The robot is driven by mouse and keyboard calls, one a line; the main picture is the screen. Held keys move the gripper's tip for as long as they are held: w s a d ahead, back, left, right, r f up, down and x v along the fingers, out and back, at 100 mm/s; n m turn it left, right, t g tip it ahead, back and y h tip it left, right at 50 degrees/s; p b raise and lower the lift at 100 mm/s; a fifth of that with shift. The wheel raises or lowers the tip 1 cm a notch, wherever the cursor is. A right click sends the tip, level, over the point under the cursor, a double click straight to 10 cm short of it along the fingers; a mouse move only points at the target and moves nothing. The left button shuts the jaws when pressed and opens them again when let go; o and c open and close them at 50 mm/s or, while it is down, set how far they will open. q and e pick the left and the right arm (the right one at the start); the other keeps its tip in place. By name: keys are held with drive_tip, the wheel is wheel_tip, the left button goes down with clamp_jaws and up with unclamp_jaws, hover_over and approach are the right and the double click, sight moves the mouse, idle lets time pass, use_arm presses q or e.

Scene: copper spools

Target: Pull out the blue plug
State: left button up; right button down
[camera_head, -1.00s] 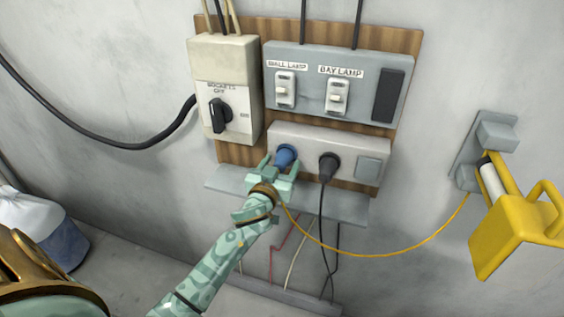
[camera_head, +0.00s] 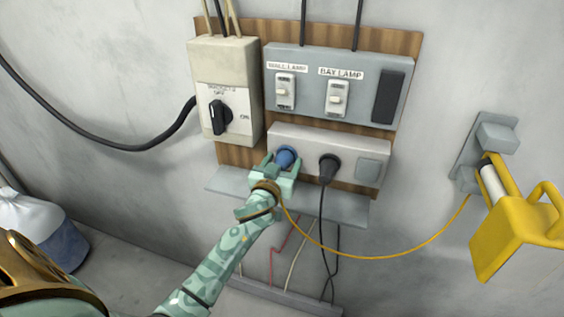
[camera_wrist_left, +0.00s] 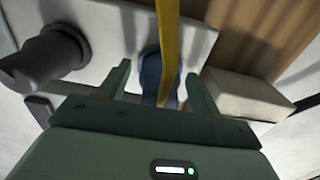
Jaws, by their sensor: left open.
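The blue plug (camera_head: 285,157) sits in the left socket of the grey socket box (camera_head: 345,145) on the wall board. Its yellow cable (camera_head: 400,254) runs down and right. My left gripper (camera_head: 278,163) is at the plug, with one finger on each side of it. In the left wrist view the open fingers (camera_wrist_left: 158,85) stand either side of the blue plug (camera_wrist_left: 152,70), with visible gaps, and the yellow cable (camera_wrist_left: 168,40) passes between them. My right gripper is not in view.
A black plug (camera_head: 329,167) sits in the socket to the right. A grey ledge (camera_head: 340,209) runs below. A rotary switch box (camera_head: 226,75) stands upper left, a lamp switch panel (camera_head: 312,64) above. A yellow lamp (camera_head: 512,235) hangs at right.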

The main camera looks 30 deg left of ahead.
use_arm(q)
drive_tip(key=shift+c, duration=0.3)
idle(0.4)
drive_tip(key=c, duration=1.3)
drive_tip(key=shift+o, duration=0.2)
drive_tip(key=p+v, duration=0.1)
drive_tip(key=v, duration=0.5)
drive_tip(key=shift+p, duration=0.4)
